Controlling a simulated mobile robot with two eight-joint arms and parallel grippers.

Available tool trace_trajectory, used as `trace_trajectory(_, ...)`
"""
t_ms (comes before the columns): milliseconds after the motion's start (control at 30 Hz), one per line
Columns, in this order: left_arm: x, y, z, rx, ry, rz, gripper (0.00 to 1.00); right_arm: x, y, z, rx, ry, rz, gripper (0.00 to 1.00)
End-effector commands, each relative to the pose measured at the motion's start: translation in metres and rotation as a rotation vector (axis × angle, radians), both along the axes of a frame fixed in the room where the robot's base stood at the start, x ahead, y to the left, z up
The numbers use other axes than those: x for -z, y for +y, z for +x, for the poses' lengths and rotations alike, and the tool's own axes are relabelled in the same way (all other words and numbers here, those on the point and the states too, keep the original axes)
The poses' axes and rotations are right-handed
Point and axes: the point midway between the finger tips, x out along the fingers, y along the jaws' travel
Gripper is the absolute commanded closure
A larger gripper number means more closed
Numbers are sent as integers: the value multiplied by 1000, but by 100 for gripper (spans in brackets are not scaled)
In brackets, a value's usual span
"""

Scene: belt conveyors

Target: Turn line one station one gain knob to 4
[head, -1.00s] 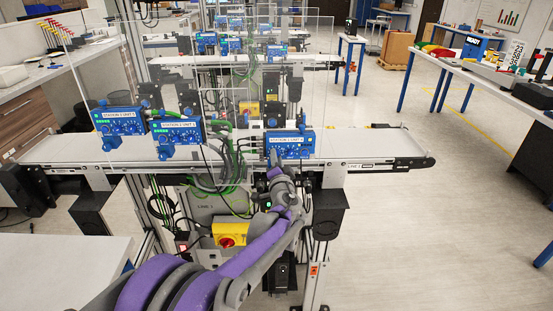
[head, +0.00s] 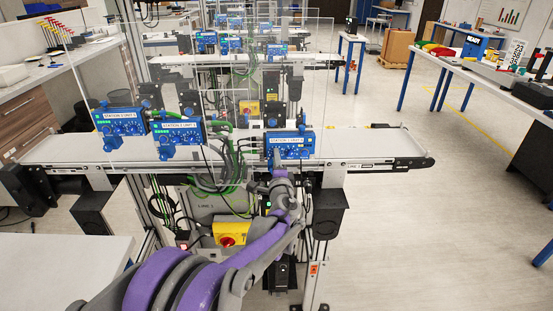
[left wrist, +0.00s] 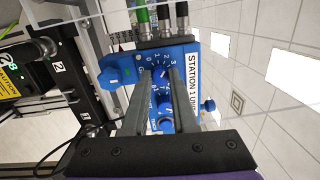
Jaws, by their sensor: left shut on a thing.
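My left gripper (head: 280,163) reaches up to the unit's lower front. In the left wrist view its two dark fingers (left wrist: 162,74) are shut on a blue knob (left wrist: 161,76) inside a numbered dial. The fingers hide part of the knob, and its exact setting cannot be read. A second blue knob (left wrist: 166,121) lies between the fingers, nearer the palm. My right gripper is not in view.
Two more blue units (head: 178,130) (head: 118,121) stand to the left on the same conveyor (head: 375,145). Green and black cables (head: 232,165) hang left of my gripper. A yellow box with a red switch (head: 230,235) is below.

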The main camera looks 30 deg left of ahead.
Motion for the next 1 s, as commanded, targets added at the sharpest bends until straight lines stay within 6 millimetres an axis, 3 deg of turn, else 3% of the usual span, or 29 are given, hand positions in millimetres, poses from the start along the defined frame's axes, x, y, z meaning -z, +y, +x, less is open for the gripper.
trace_trajectory(400, 0, 0, 0, 0, 106, 174, 100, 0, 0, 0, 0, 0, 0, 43)
trace_trajectory(967, 0, 0, 0, 0, 122, 200, 100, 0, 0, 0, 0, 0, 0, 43)
trace_trajectory(1000, 0, 0, 0, 0, 122, 200, 70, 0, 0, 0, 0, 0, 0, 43)
